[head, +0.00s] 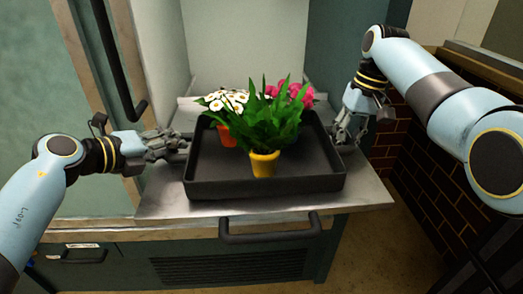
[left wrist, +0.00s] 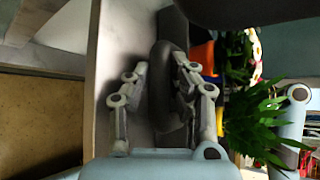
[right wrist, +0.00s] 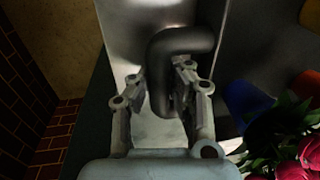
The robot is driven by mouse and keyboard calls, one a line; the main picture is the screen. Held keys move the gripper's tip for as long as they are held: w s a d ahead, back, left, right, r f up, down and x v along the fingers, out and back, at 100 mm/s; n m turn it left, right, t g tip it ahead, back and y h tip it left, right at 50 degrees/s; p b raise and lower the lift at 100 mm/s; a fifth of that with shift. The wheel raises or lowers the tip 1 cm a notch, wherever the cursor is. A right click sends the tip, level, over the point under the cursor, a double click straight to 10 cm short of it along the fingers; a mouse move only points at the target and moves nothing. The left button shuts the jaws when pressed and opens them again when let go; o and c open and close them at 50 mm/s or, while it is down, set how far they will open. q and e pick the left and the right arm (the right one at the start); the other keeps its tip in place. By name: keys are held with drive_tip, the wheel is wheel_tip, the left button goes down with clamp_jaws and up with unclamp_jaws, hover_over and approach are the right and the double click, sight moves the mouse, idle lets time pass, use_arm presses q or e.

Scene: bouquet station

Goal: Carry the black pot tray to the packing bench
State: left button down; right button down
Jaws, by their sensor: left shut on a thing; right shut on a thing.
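The black pot tray (head: 315,184) rests on the metal bench top in the head view, level, with flowers standing in it. My left gripper (head: 182,144) is at the tray's left side, shut on its left handle (left wrist: 170,85), which shows between the fingers in the left wrist view. My right gripper (head: 343,132) is at the tray's right side, shut on its right handle (right wrist: 160,75), seen between the fingers in the right wrist view. A yellow pot (head: 264,164) with green leaves stands in the tray, with an orange pot (head: 227,136) of white daisies and pink flowers (head: 292,95) behind.
The metal counter (head: 165,200) extends past the tray on both sides. A dark bar handle (head: 270,232) is on the cabinet front below. A greenish door with a black handle stands at the left. A dark brick wall (head: 400,155) is at the right.

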drive_tip(key=shift+d+r, duration=0.1)
idle(0.5)
use_arm(q)
drive_tip(key=shift+w+r, duration=0.1)
drive_tip(key=shift+r, duration=0.1)
use_arm(e)
drive_tip(key=shift+w+d+r, duration=0.1)
drive_tip(key=shift+w+r, duration=0.05)
drive_tip(key=shift+r, duration=0.05)
